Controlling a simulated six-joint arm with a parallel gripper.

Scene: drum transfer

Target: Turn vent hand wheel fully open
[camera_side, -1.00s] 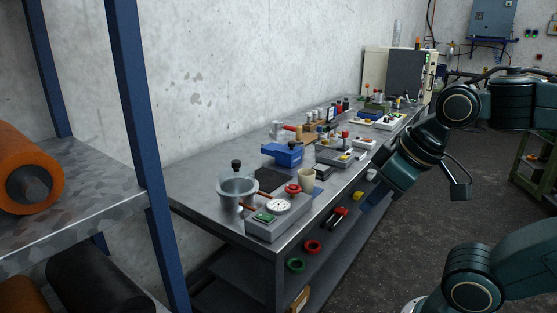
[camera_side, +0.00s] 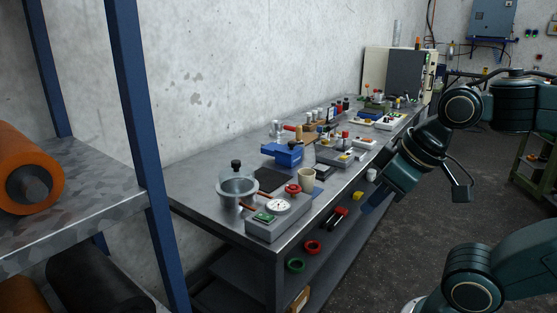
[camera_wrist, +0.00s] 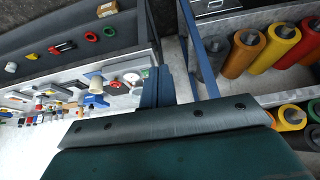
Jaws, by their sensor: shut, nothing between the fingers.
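A small red hand wheel (camera_side: 292,188) sits beside a round white gauge (camera_side: 277,206) on a grey box (camera_side: 272,227) at the near end of the bench. It also shows small in the wrist view (camera_wrist: 114,84). A red ring (camera_side: 312,246) and a green ring (camera_side: 296,265) are lower, at the bench's front side. I cannot tell which of these is the vent wheel, nor how far any is turned. My gripper (camera_side: 370,204) is off the bench's front edge, to the right of them, apart from everything. Its blue fingers (camera_wrist: 158,88) are shut and empty.
The steel bench (camera_side: 200,192) carries a metal pot (camera_side: 238,191), a beige cup (camera_side: 306,180), a blue vise (camera_side: 283,153) and several devices. A blue rack post (camera_side: 140,130) and shelf with rolls stand at left.

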